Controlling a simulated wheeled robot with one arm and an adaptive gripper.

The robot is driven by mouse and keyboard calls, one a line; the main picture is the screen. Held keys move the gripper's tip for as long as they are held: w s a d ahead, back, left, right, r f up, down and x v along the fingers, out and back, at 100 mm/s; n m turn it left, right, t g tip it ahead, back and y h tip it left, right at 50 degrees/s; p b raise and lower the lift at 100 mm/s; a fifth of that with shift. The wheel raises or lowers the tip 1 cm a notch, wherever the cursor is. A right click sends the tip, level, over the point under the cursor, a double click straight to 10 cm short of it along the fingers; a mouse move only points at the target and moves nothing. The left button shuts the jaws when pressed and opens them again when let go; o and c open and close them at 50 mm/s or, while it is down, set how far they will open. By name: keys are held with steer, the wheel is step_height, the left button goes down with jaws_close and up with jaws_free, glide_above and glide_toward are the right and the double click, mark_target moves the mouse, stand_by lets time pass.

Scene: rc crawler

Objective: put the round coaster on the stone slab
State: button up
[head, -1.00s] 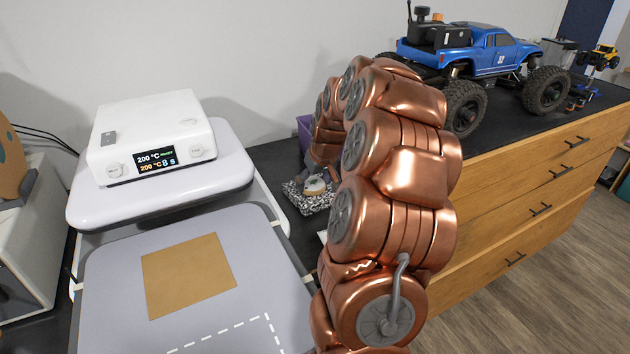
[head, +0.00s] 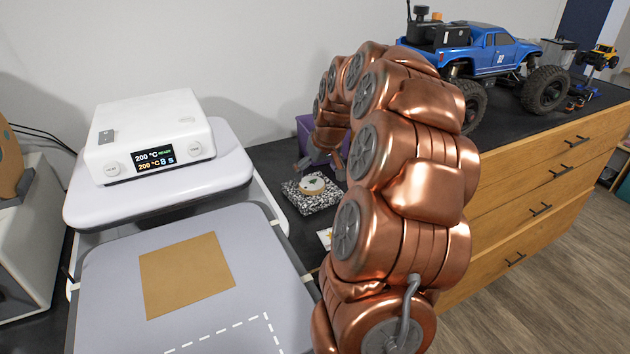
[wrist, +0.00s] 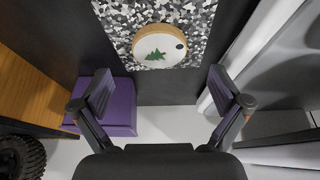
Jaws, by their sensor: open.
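The round coaster (head: 311,184) has a pale face with a green tree, a dark dot and a wooden rim. It rests on the black-and-white speckled stone slab (head: 304,203) on the dark counter. In the wrist view the coaster (wrist: 172,42) lies flat within the outline of the slab (wrist: 112,18). My gripper (wrist: 160,82) is open and empty, its two fingers apart and clear of the coaster. In the head view my gripper (head: 322,161) is small, above and behind the slab, partly hidden by my copper arm.
A purple box (head: 307,128) stands behind the slab; it also shows in the wrist view (wrist: 118,108). A white heat press (head: 150,140) with a tan square (head: 187,275) on its lower plate is at left. A blue RC truck (head: 480,50) stands at right.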

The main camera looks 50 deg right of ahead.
steer(key=d+b+v, duration=0.1)
steer(key=v, duration=0.6)
steer(key=shift+a+r, duration=0.3)
steer(key=shift+a, duration=0.2)
steer(key=shift+s, duration=0.1)
